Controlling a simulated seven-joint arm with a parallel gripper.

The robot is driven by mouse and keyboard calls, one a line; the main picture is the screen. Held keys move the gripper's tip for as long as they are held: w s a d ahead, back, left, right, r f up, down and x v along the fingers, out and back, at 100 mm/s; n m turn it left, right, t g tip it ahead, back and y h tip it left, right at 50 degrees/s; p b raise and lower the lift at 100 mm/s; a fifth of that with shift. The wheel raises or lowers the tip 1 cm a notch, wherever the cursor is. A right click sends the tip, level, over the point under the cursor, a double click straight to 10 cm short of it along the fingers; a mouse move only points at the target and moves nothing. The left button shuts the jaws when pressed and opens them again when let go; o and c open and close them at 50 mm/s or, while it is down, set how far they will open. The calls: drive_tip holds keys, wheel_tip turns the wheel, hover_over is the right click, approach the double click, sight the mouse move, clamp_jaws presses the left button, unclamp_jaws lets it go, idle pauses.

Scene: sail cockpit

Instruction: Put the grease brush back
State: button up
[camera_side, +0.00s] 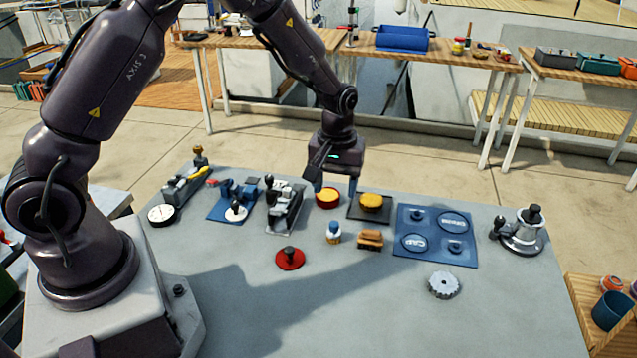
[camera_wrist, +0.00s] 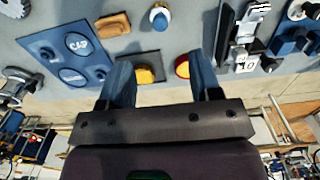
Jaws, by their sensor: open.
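A small tan wooden block-like piece (camera_side: 370,238), which may be the grease brush, lies on the grey worktop in front of the dark tray; its bristles cannot be made out. It also shows in the wrist view (camera_wrist: 113,24). A red tin with a yellow top (camera_side: 327,197) stands below my gripper (camera_side: 336,188). To its right, a round yellow thing (camera_side: 371,203) sits on a dark square tray (camera_side: 384,217). In the wrist view my gripper (camera_wrist: 162,60) is open and empty, its fingers apart above the worktop. The tan piece is beyond the fingertips.
A small blue-and-white piece (camera_side: 333,232) stands left of the tan piece. A blue labelled mat (camera_side: 434,234), a winch (camera_side: 522,232), a toothed disc (camera_side: 444,284) and a red knobbed disc (camera_side: 290,258) surround the area. Metal fittings (camera_side: 285,205) stand left. The front worktop is mostly clear.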

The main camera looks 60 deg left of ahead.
drive_tip(key=s+d+r+m+t, duration=0.15)
drive_tip(key=s+r, duration=0.25)
drive_tip(key=r, duration=0.7)
drive_tip(key=s+r+m+t, duration=0.2)
drive_tip(key=s+r, duration=0.4)
drive_tip(key=s, duration=0.3)
drive_tip(key=s+d+r+m+t, duration=0.1)
drive_tip(key=s+r+m+t, duration=0.1)
drive_tip(key=s+r+m, duration=0.3)
drive_tip(key=s, duration=0.4)
drive_tip(key=shift+d+r, duration=0.3)
drive_tip(key=shift+r, duration=0.05)
